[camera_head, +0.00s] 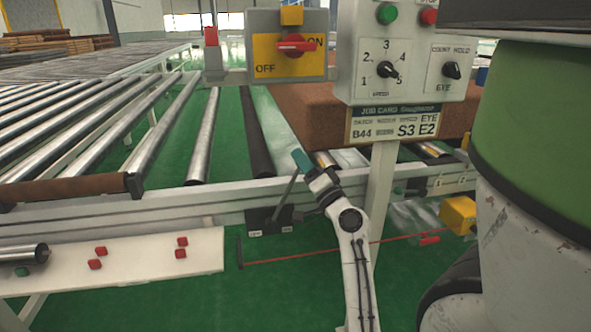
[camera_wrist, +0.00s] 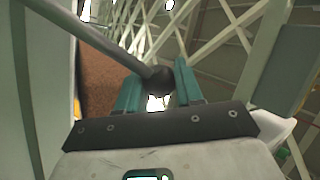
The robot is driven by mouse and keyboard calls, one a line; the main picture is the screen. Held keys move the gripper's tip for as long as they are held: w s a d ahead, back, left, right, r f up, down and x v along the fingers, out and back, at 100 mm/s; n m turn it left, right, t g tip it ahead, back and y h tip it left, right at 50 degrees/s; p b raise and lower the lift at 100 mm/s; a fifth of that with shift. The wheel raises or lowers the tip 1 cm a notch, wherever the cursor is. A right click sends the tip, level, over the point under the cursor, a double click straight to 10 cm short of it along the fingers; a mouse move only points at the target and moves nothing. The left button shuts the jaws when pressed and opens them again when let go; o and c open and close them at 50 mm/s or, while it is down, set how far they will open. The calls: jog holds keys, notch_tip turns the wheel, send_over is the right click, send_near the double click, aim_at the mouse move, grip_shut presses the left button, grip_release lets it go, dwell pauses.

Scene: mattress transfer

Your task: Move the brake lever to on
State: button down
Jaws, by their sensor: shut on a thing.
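The brake lever (camera_head: 288,191) is a thin grey rod rising from a dark base (camera_head: 270,219) on the conveyor's near rail. It is tilted, with its top leaning to the right. My gripper (camera_head: 302,161), with teal fingers, is at the rod's upper end. In the wrist view, the lever's rod (camera_wrist: 100,42) comes in from the upper left and ends in a dark round knob (camera_wrist: 160,80). My gripper (camera_wrist: 158,86) is shut on this knob, with one teal finger on each side. The small labels on the base are too small to read.
A yellow OFF/ON panel with a red handle (camera_head: 291,46) stands behind, beside a white control box (camera_head: 399,86) on a post. A brown mattress (camera_head: 325,116) lies behind the post. Roller conveyors (camera_head: 90,110) fill the left. A white shelf (camera_head: 120,262) holds several red pieces.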

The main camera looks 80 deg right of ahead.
jog(key=shift+s+d+f, duration=0.1)
jog(key=shift+s, duration=0.15)
jog(key=c, duration=0.8)
grip_release()
jog(key=b+v, duration=0.3)
jog(key=v, duration=0.7)
jog(key=shift+s+a+f, duration=0.2)
jog(key=shift+a, duration=0.1)
